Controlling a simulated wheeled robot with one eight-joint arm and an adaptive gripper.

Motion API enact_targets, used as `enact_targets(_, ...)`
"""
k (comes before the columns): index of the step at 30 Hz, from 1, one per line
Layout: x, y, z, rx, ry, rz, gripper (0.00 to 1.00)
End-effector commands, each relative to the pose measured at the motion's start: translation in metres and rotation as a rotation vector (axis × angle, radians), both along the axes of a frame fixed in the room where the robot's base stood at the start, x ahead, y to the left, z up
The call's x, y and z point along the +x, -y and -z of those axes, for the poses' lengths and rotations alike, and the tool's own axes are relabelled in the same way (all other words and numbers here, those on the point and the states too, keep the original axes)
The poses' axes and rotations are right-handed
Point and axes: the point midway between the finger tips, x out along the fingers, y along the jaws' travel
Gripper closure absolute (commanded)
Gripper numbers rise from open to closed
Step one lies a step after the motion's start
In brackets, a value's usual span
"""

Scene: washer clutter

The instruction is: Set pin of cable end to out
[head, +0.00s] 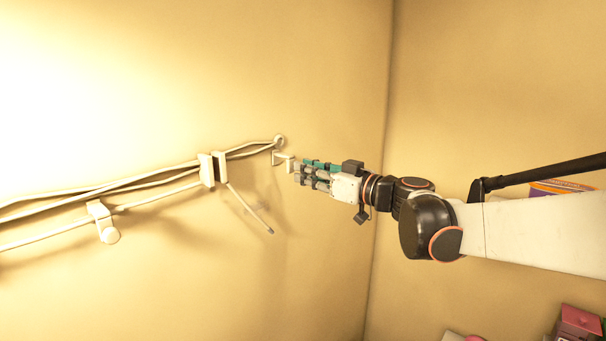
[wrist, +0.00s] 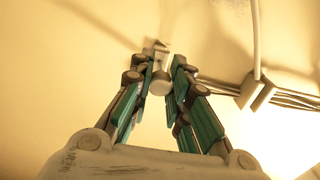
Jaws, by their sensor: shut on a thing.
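The cable end (head: 283,160) is a pale bracket on the wall, where the cables finish at a small round fitting. My gripper (head: 297,173) reaches it from the right, with its teal and grey fingers against the bracket's near side. In the wrist view my gripper (wrist: 160,83) has its fingertips closed on the pin (wrist: 160,86), a pale piece with a round end. The pale bracket (wrist: 156,52) shows just beyond the pin. In the head view the fingers hide the pin, and I cannot tell how far out it stands.
Several pale cables (head: 130,184) run along the wall to the left. They pass a double clip (head: 212,170) and a lower bracket with a round knob (head: 110,235). A thin rod (head: 250,210) hangs down from the clip. A wall corner and boxes (head: 580,322) are at the right.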

Motion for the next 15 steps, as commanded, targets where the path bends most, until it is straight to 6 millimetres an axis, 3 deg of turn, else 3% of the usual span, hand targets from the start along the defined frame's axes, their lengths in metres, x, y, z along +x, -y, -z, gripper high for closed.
enact_targets(2, -0.0008, 0.0004, 0.0014, -0.003, 0.0, 0.0, 1.0)
enact_targets(3, -0.0008, 0.0004, 0.0014, -0.003, 0.0, 0.0, 0.77)
enact_targets(5, -0.0007, 0.0003, 0.0014, -0.003, 0.0, 0.0, 0.63)
enact_targets(15, -0.0008, 0.0006, 0.0008, -0.002, -0.001, 0.0, 0.61)
